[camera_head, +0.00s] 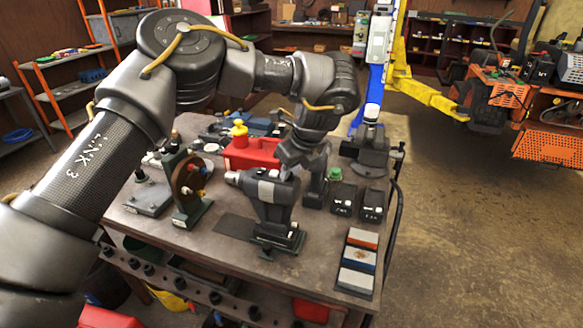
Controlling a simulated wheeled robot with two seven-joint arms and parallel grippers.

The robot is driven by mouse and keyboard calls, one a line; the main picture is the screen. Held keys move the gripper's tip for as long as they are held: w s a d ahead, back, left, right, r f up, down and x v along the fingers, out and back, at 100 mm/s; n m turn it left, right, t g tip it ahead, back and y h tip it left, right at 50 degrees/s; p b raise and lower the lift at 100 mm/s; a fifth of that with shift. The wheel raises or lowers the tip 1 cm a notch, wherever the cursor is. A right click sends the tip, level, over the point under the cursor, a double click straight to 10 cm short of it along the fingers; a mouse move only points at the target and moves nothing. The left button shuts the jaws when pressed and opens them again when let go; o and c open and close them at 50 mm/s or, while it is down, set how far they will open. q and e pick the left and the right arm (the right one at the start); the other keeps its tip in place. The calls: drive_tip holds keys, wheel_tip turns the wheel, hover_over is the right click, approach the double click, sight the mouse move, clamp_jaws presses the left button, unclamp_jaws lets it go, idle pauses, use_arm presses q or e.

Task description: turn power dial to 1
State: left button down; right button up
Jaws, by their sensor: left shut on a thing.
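A grey and black power tool (268,190) stands upright in a dark green stand (277,243) on the workbench, its nozzle pointing left. My left arm reaches in from the left and over the bench. My left gripper (293,164) points down at the rear top end of this tool and is shut on it there. The jaws and wrist cover that end, and no dial or number can be made out. My right gripper is not in view.
The workbench (185,240) is crowded. A red box (250,154) stands behind the tool, a round-wheeled stand (188,190) to its left, black boxes (358,203) and a striped block (358,262) to its right. A yellow lift (420,92) and orange mower (500,85) stand beyond open floor.

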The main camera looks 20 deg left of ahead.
use_arm(q)
drive_tip(key=c, duration=1.5)
unclamp_jaws()
drive_tip(key=shift+c, duration=0.2)
drive_tip(key=b+v, duration=0.2)
drive_tip(key=v, duration=0.8)
drive_tip(key=shift+r, duration=0.4)
